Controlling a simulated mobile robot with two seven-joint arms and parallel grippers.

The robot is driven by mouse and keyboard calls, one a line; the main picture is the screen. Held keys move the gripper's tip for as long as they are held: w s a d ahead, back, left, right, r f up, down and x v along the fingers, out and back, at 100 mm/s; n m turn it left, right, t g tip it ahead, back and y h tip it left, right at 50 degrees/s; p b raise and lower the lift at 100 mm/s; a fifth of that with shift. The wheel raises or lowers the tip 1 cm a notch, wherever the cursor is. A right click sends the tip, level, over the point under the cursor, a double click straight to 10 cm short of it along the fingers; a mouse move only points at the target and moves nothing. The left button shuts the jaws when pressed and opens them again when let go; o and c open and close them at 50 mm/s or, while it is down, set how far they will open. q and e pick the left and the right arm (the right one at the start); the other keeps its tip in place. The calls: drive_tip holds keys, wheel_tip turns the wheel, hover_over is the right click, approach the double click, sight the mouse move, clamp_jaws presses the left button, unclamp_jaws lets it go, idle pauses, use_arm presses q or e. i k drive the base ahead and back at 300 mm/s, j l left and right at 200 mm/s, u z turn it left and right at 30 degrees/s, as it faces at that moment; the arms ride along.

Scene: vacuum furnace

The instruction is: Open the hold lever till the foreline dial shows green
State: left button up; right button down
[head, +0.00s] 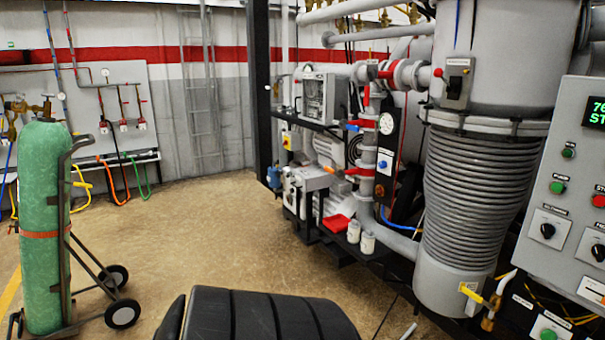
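A black upright panel (389,150) on the pump unit carries a pale round dial (387,123), likely the foreline dial. Its needle and colour zones are too small to read. Small levers sit on the grey vertical pipe left of it: an upper red handle (366,122), a blue handle (351,127) and a lower red handle (359,172). The lower red one lies roughly level. I cannot tell which is the hold lever, as labels are unreadable. Neither of my grippers is in view.
A large grey ribbed column (475,190) stands right of the pipes, with a control cabinet (565,195) at the far right. A green gas cylinder (42,225) on a wheeled cart stands left. The middle floor is clear.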

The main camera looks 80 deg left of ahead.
sight(328, 169)
drive_tip(key=u, duration=1.65)
drive_tip(key=i+l+u, duration=0.1)
drive_tip(key=i+u, duration=0.25)
drive_tip(key=u, duration=0.15)
drive_tip(key=i+l+u, duration=0.25)
drive_tip(key=u, duration=0.2)
drive_tip(key=i+l, duration=0.1)
drive_tip(key=i, duration=0.15)
